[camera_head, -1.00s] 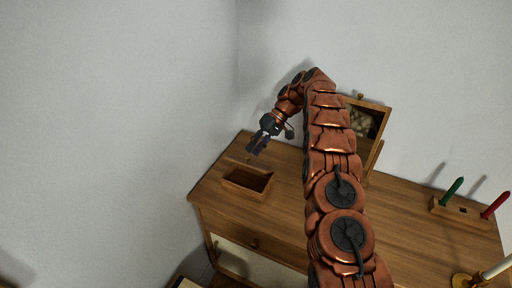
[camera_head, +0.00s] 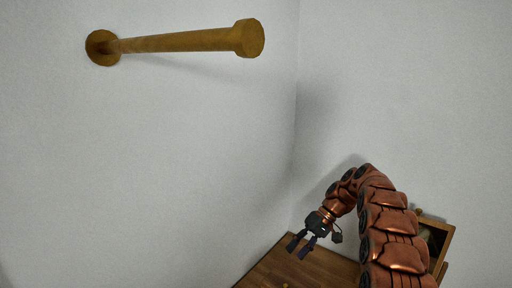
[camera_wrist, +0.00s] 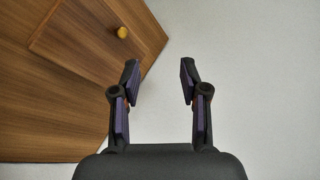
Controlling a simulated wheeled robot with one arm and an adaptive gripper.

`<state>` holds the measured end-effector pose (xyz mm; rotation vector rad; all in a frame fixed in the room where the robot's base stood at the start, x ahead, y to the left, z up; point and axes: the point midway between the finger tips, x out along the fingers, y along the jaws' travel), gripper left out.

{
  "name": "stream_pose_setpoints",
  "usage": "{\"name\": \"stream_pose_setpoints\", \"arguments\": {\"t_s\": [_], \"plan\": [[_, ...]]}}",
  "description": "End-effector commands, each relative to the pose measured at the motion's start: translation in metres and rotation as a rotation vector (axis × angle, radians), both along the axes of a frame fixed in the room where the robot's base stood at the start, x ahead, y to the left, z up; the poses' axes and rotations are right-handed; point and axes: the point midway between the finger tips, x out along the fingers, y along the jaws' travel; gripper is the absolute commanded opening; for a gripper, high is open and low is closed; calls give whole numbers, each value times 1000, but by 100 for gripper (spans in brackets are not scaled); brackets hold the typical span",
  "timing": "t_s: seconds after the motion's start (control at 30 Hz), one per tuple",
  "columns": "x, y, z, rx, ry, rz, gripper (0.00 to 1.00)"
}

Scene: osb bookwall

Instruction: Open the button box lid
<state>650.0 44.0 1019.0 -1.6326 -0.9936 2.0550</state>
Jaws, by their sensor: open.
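In the wrist view a flat wooden panel with a small brass knob (camera_wrist: 122,32), which looks like the button box lid (camera_wrist: 90,40), is at upper left over the dresser top. It looks turned back, but its hinge and the box body are out of view. A small yellow spot, likely this knob, shows at the bottom edge of the head view (camera_head: 285,285). My gripper (camera_head: 297,253) is open and empty above the dresser's back corner. In the wrist view its fingers (camera_wrist: 159,72) stand apart to the right of the knob, with pale wall between them.
The wooden dresser top (camera_head: 268,270) meets the pale walls at the corner behind it. A wooden-framed box (camera_head: 447,238) stands at the right, partly behind my arm. A brass-coloured rod (camera_head: 180,41) sticks out from the left wall, high above.

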Motion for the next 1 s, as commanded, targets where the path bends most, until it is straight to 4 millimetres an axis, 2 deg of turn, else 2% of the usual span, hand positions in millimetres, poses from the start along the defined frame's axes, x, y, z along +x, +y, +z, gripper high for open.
{"name": "stream_pose_setpoints", "arguments": {"t_s": [0.03, 0.2, 0.5, 1.0], "plan": [[-6, 3, 10, -10, 3, -3, 44], [-27, 10, 32, -52, 17, -16, 44], [-69, 20, 66, -132, 32, -38, 44], [-156, 25, 104, -284, 41, -72, 44]]}}
